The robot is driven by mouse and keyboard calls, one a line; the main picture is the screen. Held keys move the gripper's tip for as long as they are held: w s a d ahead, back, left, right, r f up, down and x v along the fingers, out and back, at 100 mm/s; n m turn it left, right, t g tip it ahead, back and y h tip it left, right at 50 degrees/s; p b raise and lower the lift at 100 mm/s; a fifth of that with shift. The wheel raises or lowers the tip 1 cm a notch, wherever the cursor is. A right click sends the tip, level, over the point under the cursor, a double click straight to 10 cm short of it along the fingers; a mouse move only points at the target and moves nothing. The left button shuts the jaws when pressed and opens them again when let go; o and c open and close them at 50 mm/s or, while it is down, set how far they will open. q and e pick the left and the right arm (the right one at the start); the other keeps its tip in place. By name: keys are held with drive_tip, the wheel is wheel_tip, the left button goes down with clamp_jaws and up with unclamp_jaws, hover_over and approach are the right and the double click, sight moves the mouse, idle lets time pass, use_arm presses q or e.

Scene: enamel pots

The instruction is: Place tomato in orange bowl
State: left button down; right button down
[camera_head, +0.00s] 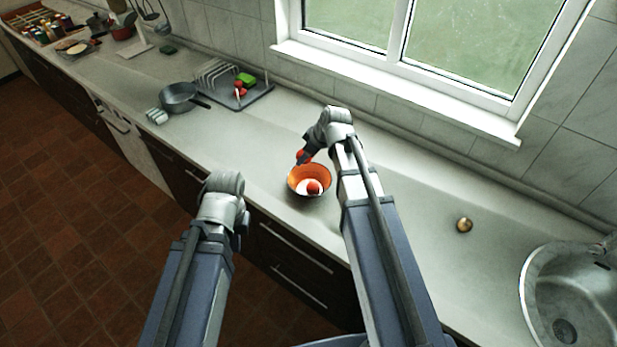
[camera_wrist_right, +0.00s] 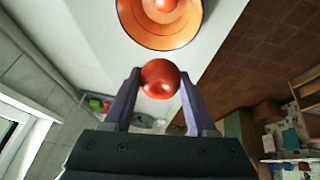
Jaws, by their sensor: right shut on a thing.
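An orange bowl (camera_head: 296,175) with a pale bottom stands on the counter, near its front edge. One red tomato (camera_head: 313,187) lies inside it. My right gripper (camera_wrist_right: 160,82) is shut on another red tomato (camera_wrist_right: 160,79), held between its fingertips; this tomato also shows in the head view (camera_head: 306,154) just above the bowl's back rim. In the right wrist view the orange bowl (camera_wrist_right: 140,32) lies just beyond the fingertips, with a red thing inside at the top edge. My left gripper (camera_head: 242,222) is left of the bowl by the counter's front; its fingers are mostly hidden.
A dark pan (camera_head: 180,97) and a dish rack (camera_head: 228,80) with red and green items stand at the back left. A small brownish round thing (camera_head: 464,225) lies to the right, before the metal sink (camera_head: 538,300). The counter around the bowl is clear.

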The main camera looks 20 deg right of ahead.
drive_tip(key=shift+f+b, duration=4.75)
drive_tip(key=shift+f, duration=0.15)
drive_tip(key=shift+f, duration=0.1)
drive_tip(key=shift+f+b, duration=0.55)
drive_tip(key=shift+b, duration=0.05)
drive_tip(key=shift+c, duration=1)
unclamp_jaws()
drive_tip(key=shift+r, duration=0.15)
